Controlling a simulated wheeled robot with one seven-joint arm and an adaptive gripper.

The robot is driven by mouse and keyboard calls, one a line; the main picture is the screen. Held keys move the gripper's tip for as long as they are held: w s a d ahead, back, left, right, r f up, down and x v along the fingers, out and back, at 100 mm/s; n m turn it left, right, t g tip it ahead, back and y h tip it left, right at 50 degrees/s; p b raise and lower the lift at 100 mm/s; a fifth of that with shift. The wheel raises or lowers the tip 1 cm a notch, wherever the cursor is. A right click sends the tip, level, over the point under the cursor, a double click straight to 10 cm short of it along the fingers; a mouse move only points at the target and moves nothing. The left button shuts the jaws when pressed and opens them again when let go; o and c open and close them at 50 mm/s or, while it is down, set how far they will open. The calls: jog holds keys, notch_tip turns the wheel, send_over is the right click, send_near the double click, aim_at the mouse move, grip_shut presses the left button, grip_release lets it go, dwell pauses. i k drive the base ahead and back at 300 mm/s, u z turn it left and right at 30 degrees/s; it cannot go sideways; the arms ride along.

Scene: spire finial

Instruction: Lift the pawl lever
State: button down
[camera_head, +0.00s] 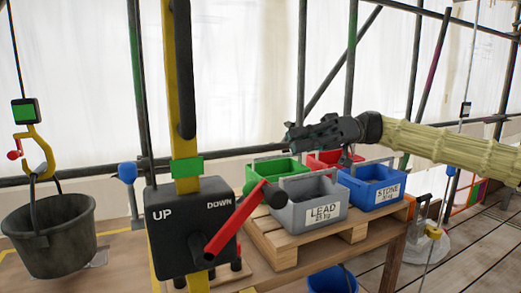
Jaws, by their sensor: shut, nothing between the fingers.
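A dark box (172,232) marked UP and DOWN stands on a yellow post in the foreground. A red lever arm (236,222) with a black knob slants up to the right across its front. A grey lever with a blue knob (127,173) stands upright left of the box. No label tells which part is the pawl lever. My gripper (292,137) is shut and empty, pointing left, above and behind the red arm and apart from both levers. My arm reaches in from the right.
Green (262,173), grey LEAD (321,213), red (325,158) and blue STONE (378,197) crates stand on a pallet (285,247) below my gripper. A black bucket (50,240) hangs from a yellow hook (42,160) at left. Scaffold poles stand behind.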

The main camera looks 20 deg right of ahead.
aim_at(128, 173)
jog(key=k, duration=1)
